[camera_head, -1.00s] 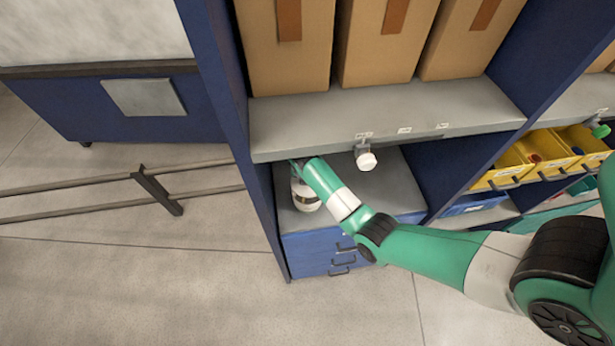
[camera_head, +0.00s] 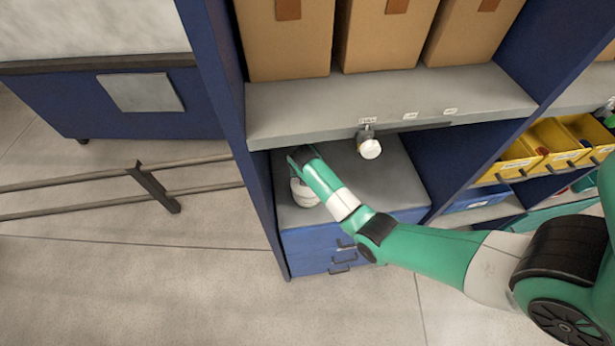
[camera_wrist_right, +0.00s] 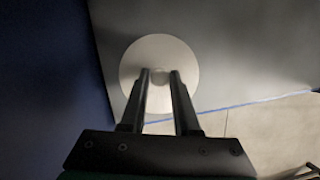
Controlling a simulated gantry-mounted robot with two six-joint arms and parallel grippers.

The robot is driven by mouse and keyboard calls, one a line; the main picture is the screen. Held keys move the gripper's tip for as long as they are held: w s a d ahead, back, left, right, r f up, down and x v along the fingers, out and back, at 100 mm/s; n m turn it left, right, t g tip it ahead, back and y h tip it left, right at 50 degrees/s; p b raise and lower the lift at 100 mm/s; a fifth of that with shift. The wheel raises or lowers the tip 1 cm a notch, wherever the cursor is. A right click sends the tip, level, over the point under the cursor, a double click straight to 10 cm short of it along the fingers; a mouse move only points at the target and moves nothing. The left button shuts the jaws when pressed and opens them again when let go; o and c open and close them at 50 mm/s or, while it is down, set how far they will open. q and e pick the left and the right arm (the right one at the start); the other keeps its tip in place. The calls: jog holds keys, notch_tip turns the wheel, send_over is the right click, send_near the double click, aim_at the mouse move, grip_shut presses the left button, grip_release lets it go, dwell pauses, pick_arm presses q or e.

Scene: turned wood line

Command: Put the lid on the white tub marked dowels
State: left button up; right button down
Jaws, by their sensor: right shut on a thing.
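The white tub (camera_head: 304,194) stands on the grey lower counter, near the shelf's left upright. It is partly hidden behind my right arm, and no marking on it is readable. The white round lid (camera_wrist_right: 180,57) fills the middle of the right wrist view. My right gripper (camera_wrist_right: 160,76) is shut on the lid's small centre knob. In the head view the gripper (camera_head: 299,160) is over the tub, and the lid looks level, at or just above the rim. I cannot tell whether it touches. My left gripper is not in view.
The grey shelf (camera_head: 400,105) with cardboard boxes (camera_head: 380,40) overhangs the counter (camera_head: 385,180). The blue upright (camera_head: 262,200) is close on the left. Yellow bins (camera_head: 520,160) are at right.

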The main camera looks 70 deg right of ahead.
jog(key=shift+p, duration=0.8)
dwell(0.4)
jog(key=shift+f, duration=0.15)
dwell(1.0)
jog(key=shift+p, duration=0.55)
jog(key=shift+c, duration=0.4)
grip_release()
dwell(0.4)
notch_tip(320, 180, up, 7)
jog(key=p, duration=0.8)
